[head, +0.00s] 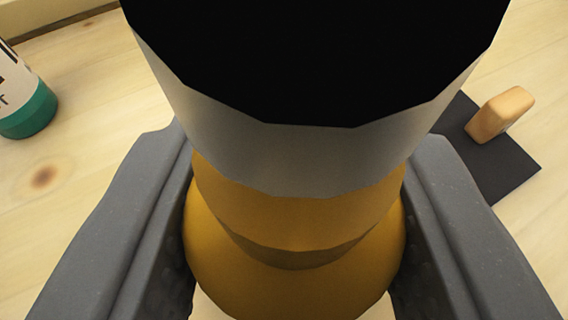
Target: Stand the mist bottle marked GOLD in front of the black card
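A bottle (300,215) with a black top, a pale grey collar and a gold-yellow body fills the middle of the head view. My gripper (295,245) has its two grey fingers on either side of the yellow body, pressed against it, so it is shut on the bottle. No marking shows on the side of the bottle that I see. A black card (512,172) lies flat on the wooden surface at the right, partly hidden behind the bottle and my right finger.
A small orange-tan block (499,115) stands on or at the black card. A white and green bottle (27,108) with dark lettering stands at the left edge, cut off by the frame. A pale wooden rim (50,12) runs along the top left. Bare wood lies at the left.

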